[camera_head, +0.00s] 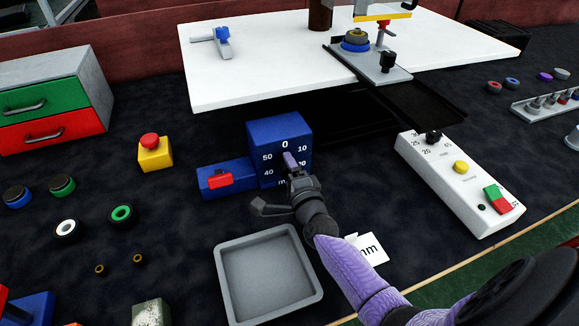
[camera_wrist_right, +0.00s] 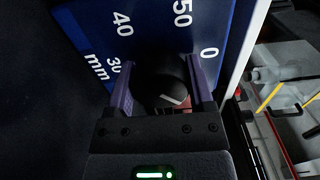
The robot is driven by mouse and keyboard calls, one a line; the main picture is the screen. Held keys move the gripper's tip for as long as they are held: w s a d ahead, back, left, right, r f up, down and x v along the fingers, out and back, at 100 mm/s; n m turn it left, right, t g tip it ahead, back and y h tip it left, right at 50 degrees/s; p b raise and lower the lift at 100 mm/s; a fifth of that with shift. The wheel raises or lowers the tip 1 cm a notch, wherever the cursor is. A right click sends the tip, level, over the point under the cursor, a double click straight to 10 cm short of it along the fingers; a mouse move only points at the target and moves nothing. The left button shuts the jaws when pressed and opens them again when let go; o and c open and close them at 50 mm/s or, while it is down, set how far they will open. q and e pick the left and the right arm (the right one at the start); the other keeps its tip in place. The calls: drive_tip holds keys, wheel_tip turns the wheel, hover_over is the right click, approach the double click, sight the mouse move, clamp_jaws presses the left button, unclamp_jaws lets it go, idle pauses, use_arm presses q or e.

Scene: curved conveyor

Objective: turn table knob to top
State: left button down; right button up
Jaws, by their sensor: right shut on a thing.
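The table knob (camera_wrist_right: 158,72) is round and black, with a short white line on its face. It sits on the front of a blue box (camera_head: 262,133) with a white scale in mm, 0 at the top. In the head view my right gripper hides the knob. My right gripper (camera_head: 291,161) is at the dial face, coming from below. In the wrist view its purple fingers (camera_wrist_right: 162,88) stand on either side of the knob, shut on it. Part of the scale is hidden by the gripper. My left gripper is not in view.
A blue block with a red switch (camera_head: 219,181) adjoins the dial box on the left. A grey tray (camera_head: 318,290) lies in front. A white panel with a black knob and buttons (camera_head: 460,185) is at right. A white table (camera_head: 260,75) stands behind.

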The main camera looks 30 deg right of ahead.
drive_tip(key=n, duration=0.2)
drive_tip(key=shift+n+p, duration=0.35)
drive_tip(key=shift+n, duration=1.05)
drive_tip(key=shift+f+n+p, duration=0.1)
drive_tip(key=shift+n+p, duration=0.3)
drive_tip(key=shift+n, duration=0.3)
